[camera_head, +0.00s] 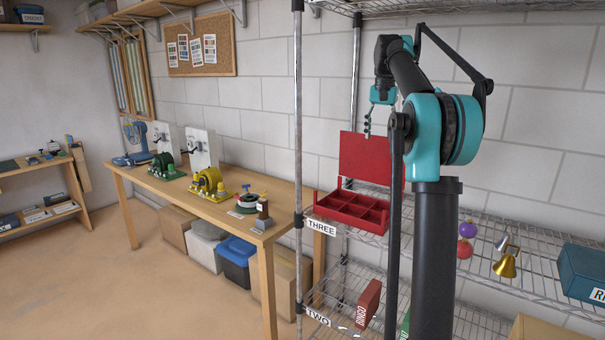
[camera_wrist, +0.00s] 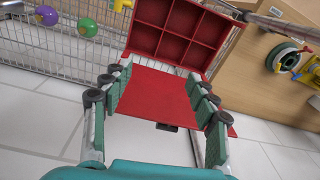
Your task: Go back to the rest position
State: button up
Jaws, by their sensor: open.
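My gripper (camera_wrist: 158,82) is open in the wrist view, with its two green-padded fingers spread apart and nothing held between them. In the head view it hangs fingers down (camera_head: 368,124) in front of the wall, above the red compartment box. The red box (camera_head: 352,209) stands on the wire shelf marked THREE with its lid (camera_head: 364,157) raised. My arm column covers part of its right side. In the wrist view the box (camera_wrist: 178,37) shows several empty compartments, and the lid (camera_wrist: 150,92) lies between and beyond my fingers.
A purple ball (camera_head: 468,229), a gold bell (camera_head: 505,264) and a teal box (camera_head: 583,272) are on the same rack to the right. A metal rack post (camera_head: 298,150) stands left of the box. A wooden workbench (camera_head: 200,196) with reels stands further left. Open floor lies at the lower left.

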jog(key=s+a+f+n+t, duration=0.1)
jog(key=s+a+f+n, duration=0.2)
jog(key=s+f, duration=1.6)
jog(key=s+a+f+n+t, duration=0.2)
jog(key=s+a+f, duration=0.1)
jog(key=s+f, duration=1.6)
notch_tip(320, 180, down, 3)
jog(key=shift+s+a+r+n, duration=0.1)
jog(key=shift+s+a+n, duration=0.15)
jog(key=shift+a+n, duration=0.15)
